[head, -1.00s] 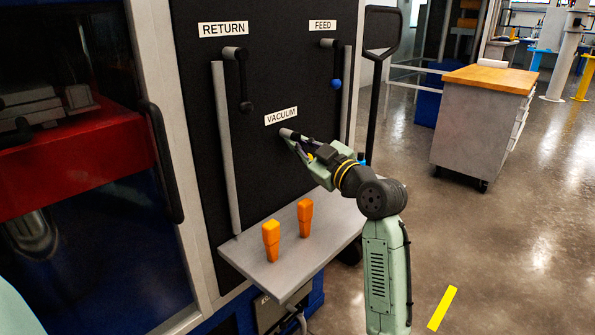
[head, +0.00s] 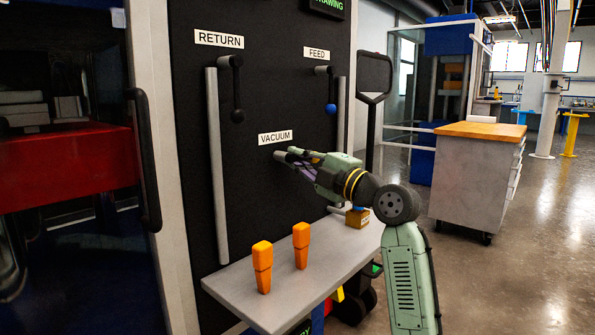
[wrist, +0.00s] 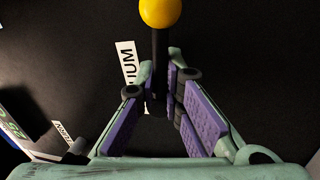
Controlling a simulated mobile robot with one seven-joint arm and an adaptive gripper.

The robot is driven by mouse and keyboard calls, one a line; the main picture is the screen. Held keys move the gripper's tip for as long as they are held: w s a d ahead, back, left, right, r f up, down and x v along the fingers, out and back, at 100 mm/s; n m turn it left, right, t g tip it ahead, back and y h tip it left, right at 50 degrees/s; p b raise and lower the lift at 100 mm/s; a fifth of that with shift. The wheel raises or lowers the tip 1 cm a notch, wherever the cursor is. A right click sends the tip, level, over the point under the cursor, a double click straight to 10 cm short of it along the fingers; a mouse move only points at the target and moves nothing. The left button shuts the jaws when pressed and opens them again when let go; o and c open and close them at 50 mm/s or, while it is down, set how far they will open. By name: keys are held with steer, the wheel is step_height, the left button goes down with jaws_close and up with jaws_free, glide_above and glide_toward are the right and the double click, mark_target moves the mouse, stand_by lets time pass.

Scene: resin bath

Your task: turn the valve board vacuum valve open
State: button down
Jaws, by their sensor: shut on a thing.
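The vacuum valve is on the black valve board (head: 262,205), under the white VACUUM label (head: 275,138). Its black lever (wrist: 160,62) with a yellow ball knob (wrist: 160,11) shows in the wrist view, the knob beyond my fingertips. My gripper (wrist: 163,88) is shut on the lever, with purple pads on either side of it. In the head view my gripper (head: 292,157) is at the board just below the label and hides most of the valve. The lever's exact angle cannot be told there.
Above are the RETURN lever (head: 237,90) and the FEED lever (head: 331,88) with a blue knob, both hanging down. Two orange pieces (head: 262,267) (head: 301,246) and a small wooden block (head: 357,217) stand on the grey shelf (head: 235,290). A cabinet (head: 470,185) stands right.

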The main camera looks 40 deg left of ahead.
steer(key=shift+r+n+b, duration=0.1)
steer(key=shift+n+b, duration=0.2)
steer(key=shift+n, duration=0.6)
steer(key=shift+r+g, duration=0.1)
steer(key=shift+g, duration=0.3)
steer(key=c, duration=1.7)
jaws_free()
steer(key=d, duration=0.4)
steer(key=d+f, duration=0.1)
steer(key=d, duration=0.3)
steer(key=s+d+f, duration=0.1)
steer(key=d, duration=0.2)
steer(key=shift+d+f, duration=0.2)
steer(key=shift+d, duration=0.2)
steer(key=shift+a, duration=0.1)
